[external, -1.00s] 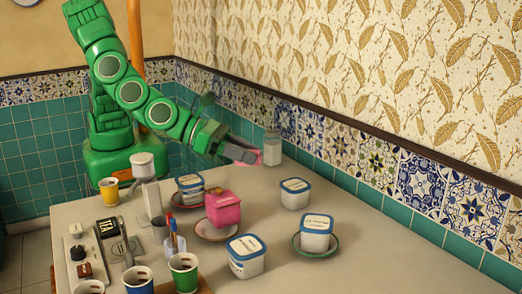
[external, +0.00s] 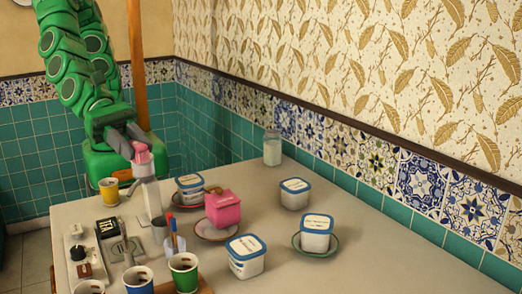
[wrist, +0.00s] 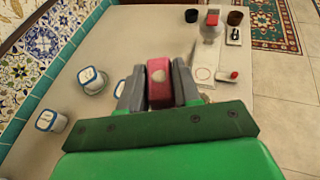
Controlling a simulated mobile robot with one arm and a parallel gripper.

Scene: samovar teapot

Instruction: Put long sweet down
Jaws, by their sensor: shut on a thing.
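The long sweet, a pink piece, is held between the jaws of my gripper (external: 134,141); its pink surface shows there in the external view (external: 142,153). In the wrist view the sweet (wrist: 158,88) sits between the two grey fingers of my gripper (wrist: 158,80), which are shut on it. In the external view my gripper is above the left back part of the table (external: 350,262), over a pale grey upright device (external: 152,197). How far the sweet is above the device is hard to tell.
The table's right front is clear.

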